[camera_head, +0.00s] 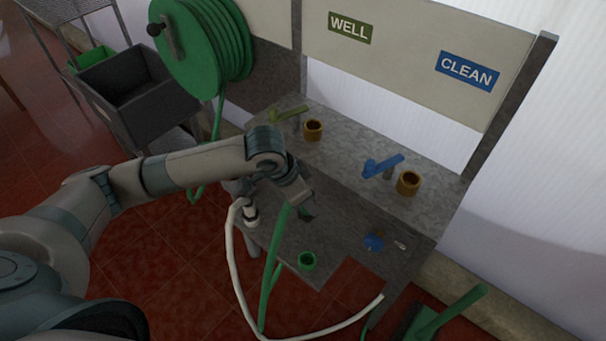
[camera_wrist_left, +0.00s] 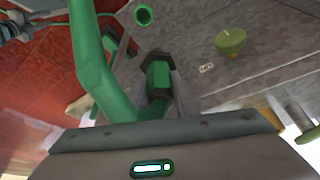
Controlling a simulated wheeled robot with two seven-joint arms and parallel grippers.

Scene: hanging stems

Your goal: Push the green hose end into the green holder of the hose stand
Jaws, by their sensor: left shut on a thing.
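My left gripper (camera_head: 305,208) is shut on the green hose (camera_head: 272,268), above the front of the hose stand (camera_head: 345,215). The hose hangs down from it toward the floor. In the left wrist view the hose (camera_wrist_left: 92,65) runs up at left, and a dark fitting with a green part (camera_wrist_left: 158,76), apparently the hose end, shows at the jaws. The green holder (camera_head: 307,261) is an open ring on the stand's lower front edge, below the gripper and slightly right. The holder also shows at the top of the left wrist view (camera_wrist_left: 143,15), apart from the fitting. My right gripper is out of view.
A white hose (camera_head: 232,262) loops beside the green one, with an upright end (camera_head: 250,214) at the stand's left edge. Taps and brass-coloured cups (camera_head: 408,183) stand on the upper shelf. A green reel (camera_head: 203,45) and grey bin (camera_head: 125,90) are behind left.

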